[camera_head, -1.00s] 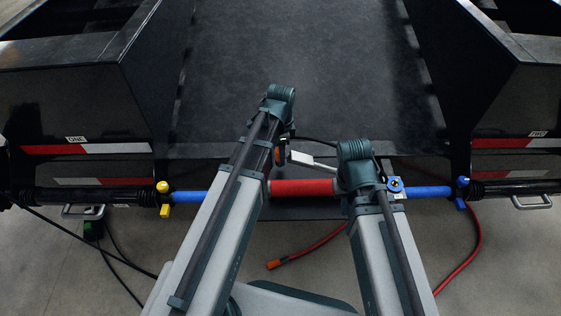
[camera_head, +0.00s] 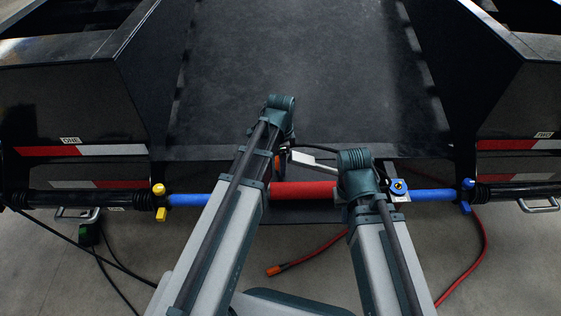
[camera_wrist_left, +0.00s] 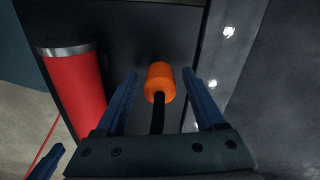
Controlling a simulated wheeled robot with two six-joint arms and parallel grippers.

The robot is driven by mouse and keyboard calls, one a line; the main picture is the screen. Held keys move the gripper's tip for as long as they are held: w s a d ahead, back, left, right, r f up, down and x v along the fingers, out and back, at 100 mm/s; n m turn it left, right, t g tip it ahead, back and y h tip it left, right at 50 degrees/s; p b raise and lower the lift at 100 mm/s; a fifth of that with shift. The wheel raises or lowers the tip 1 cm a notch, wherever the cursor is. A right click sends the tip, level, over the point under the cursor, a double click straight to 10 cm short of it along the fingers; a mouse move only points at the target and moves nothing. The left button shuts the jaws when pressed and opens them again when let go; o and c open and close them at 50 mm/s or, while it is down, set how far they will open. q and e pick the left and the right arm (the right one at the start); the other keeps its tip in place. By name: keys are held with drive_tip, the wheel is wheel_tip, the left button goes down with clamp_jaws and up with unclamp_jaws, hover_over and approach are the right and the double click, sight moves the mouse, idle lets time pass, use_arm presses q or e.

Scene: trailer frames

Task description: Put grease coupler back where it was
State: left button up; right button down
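An orange cylinder on a black hose, apparently the grease coupler (camera_wrist_left: 160,83), stands in the middle of the left wrist view, its far end toward a dark panel. I cannot tell whether it touches the panel. My left gripper (camera_wrist_left: 160,72) is open, one finger on each side of the coupler, with a visible gap on both sides. In the head view a small orange part (camera_head: 281,161) shows beside my left arm's end; the gripper itself is mostly hidden there. A blue finger, probably of my right gripper (camera_wrist_left: 46,161), shows at the lower left of the wrist view; its opening is hidden.
A red sleeve (camera_head: 305,190) sits on the crossbar between blue sections (camera_head: 188,199). It also shows close left of my left gripper (camera_wrist_left: 75,85). A red hose (camera_head: 325,241) with an orange end lies on the floor. The trailer deck (camera_head: 300,70) is clear.

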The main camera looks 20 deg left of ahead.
use_arm(q)
drive_tip(key=shift+r, duration=0.15)
use_arm(e)
drive_tip(key=shift+r, duration=0.15)
use_arm(q)
wheel_tip(320, 180, up, 12)
drive_tip(key=p, duration=1.2)
use_arm(e)
wheel_tip(320, 180, up, 12)
drive_tip(key=shift+a, duration=0.1)
